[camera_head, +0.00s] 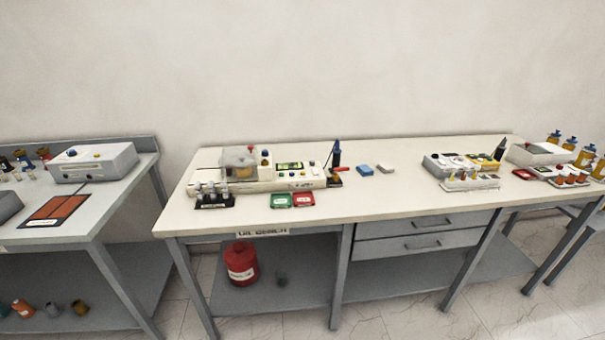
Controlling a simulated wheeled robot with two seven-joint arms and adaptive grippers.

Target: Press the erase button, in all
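No button can be read as the erase button at this size. A white instrument (270,182) stands on the middle bench, with a clear-looking rounded cover (240,161) and a small green display (289,166). A few small coloured buttons or knobs show on it, too small to read. A grey-white box (93,162) with small knobs stands on the left bench. A pale device (448,164) with dark dials stands at the right of the middle bench. Neither of my grippers is in view.
The middle bench (380,199) has a clear front strip. Bottles (585,158) stand far right.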

